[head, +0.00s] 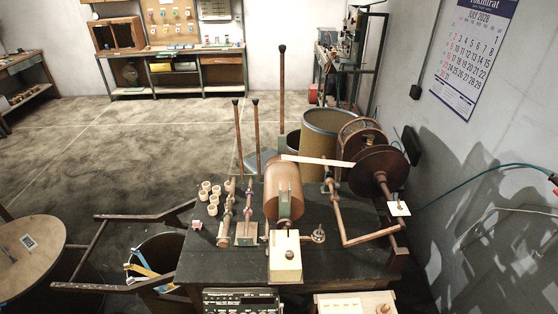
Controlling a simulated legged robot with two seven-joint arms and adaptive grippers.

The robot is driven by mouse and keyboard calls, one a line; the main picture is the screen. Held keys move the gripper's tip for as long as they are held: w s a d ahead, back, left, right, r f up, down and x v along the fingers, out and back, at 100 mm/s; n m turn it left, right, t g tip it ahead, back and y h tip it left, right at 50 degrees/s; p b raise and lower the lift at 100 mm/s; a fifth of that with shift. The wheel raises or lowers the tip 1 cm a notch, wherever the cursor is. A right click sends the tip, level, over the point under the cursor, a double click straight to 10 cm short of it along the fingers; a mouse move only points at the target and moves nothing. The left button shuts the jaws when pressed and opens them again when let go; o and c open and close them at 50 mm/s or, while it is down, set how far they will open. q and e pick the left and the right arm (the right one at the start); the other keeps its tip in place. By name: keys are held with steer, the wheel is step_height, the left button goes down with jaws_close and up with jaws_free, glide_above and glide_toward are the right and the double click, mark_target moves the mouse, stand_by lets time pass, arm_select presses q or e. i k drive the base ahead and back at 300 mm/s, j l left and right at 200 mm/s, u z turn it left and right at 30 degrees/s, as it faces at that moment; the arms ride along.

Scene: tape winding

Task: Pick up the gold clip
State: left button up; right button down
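I cannot make out a gold clip for certain in the head view. A small pinkish piece (196,225) lies at the left edge of the dark workbench (225,262), too small to identify. A winding machine with a copper-brown drum (284,190) stands on the bench, with a cream box (285,257) in front of it. Neither of my grippers is in view.
Several small tan spools (213,198) stand at the bench's back left. A crank handle (358,238) and a large brown wheel (378,172) fill the right side. A bin (160,248) and a round wooden top (30,255) stand left. Open floor lies behind.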

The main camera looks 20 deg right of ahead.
mark_target(127, 266)
steer(key=i+j+z, duration=0.1)
steer(key=j, duration=0.45)
steer(key=i+j, duration=0.2)
steer(key=j, duration=0.3)
steer(key=i+j+z, duration=0.15)
steer(key=j, duration=0.4)
steer(key=i+j, duration=0.1)
steer(key=j, duration=0.45)
steer(key=i+j+z, duration=0.15)
steer(key=j, duration=0.4)
steer(key=j+z, duration=0.1)
steer(key=j, duration=0.45)
steer(key=i+j, duration=0.1)
steer(key=j, duration=0.25)
steer(key=i+j, duration=0.1)
steer(key=j, duration=0.25)
